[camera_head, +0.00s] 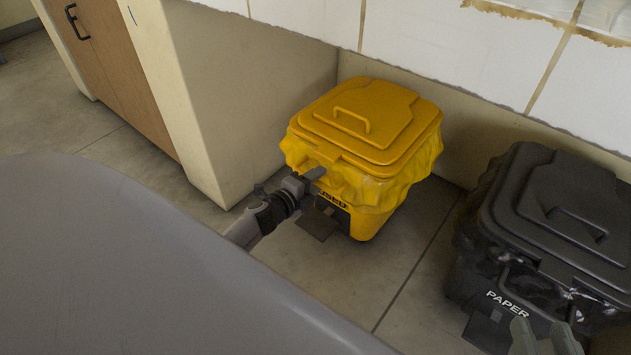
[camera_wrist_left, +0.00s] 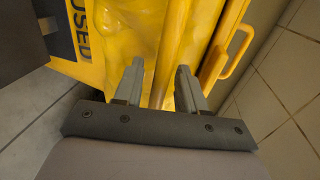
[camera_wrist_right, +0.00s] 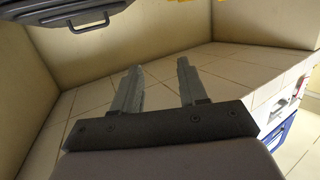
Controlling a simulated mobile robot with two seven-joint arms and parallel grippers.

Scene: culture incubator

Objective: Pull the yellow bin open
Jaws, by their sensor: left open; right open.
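The yellow bin (camera_head: 365,222) stands on the floor against the back wall. Its lid (camera_head: 390,150) is shut, with a loop handle (camera_head: 352,119) on top and a crumpled yellow liner around the rim. My left gripper (camera_head: 308,184) is at the bin's front, near the liner below the lid's front edge. In the left wrist view, its fingers (camera_wrist_left: 160,78) are apart and point at the yellow liner; whether they touch is unclear. The lid handle (camera_wrist_left: 238,52) shows right of them. My right gripper (camera_head: 542,332) is open and empty in front of the dark bin; its fingers (camera_wrist_right: 160,68) are apart.
A dark bin (camera_head: 480,260) marked PAPER stands to the right with its lid shut. A beige partition (camera_head: 225,110) and wooden cabinet (camera_head: 110,60) are to the left. A white tiled counter (camera_head: 450,45) overhangs behind. Floor between the bins (camera_head: 415,270) is clear.

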